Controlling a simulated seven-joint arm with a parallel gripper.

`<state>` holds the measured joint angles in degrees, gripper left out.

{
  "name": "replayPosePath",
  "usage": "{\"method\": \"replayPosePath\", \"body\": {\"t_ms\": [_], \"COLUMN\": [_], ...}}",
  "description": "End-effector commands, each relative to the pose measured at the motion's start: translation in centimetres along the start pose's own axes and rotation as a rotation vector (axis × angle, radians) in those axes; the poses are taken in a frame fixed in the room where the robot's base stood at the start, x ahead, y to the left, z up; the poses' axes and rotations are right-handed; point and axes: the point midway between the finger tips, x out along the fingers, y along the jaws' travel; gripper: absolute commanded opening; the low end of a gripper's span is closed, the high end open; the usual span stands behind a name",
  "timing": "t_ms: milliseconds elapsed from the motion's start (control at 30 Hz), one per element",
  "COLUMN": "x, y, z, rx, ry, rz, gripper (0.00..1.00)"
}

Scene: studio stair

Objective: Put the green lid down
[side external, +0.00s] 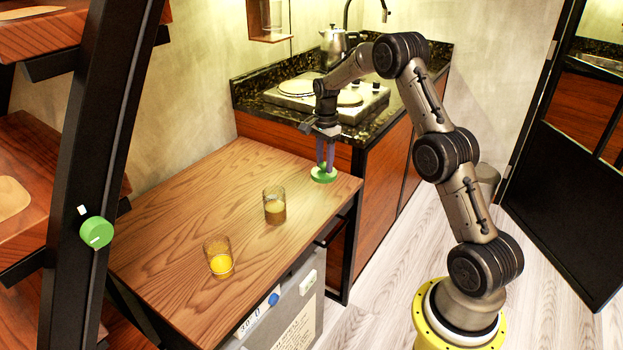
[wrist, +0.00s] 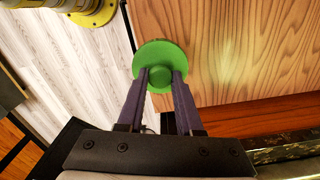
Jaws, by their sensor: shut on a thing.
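The green lid (side external: 323,177) is a flat round disc with a small knob, at the far right corner of the wooden table (side external: 205,200). It also shows in the wrist view (wrist: 165,51), level and mostly over the wood by the table's edge. My gripper (side external: 325,165) points down and is shut on the lid's knob. Its two purple fingers sit on either side of the knob in the wrist view (wrist: 161,77). The lid is on the tabletop or very close above it; I cannot tell which.
Two glasses with orange drink, one nearer the lid (side external: 275,208) and one further left (side external: 218,262), stand on the table. The table's far left area is bare. A counter with a stove (side external: 330,97) stands behind. A black stair post (side external: 100,140) is at the left.

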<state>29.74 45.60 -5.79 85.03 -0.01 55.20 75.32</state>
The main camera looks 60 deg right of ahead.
Motion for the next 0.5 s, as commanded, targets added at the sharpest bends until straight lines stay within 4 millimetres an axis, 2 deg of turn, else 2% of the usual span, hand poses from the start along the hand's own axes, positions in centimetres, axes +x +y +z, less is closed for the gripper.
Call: {"method": "replayPosePath", "body": {"t_ms": [200, 500], "x": [2.0, 6.0], "y": [-3.6, -6.8], "z": [-0.9, -1.8], "rx": [0.0, 0.0], "ry": [0.0, 0.0], "rz": [0.001, 0.0], "gripper": [0.0, 0.0]}}
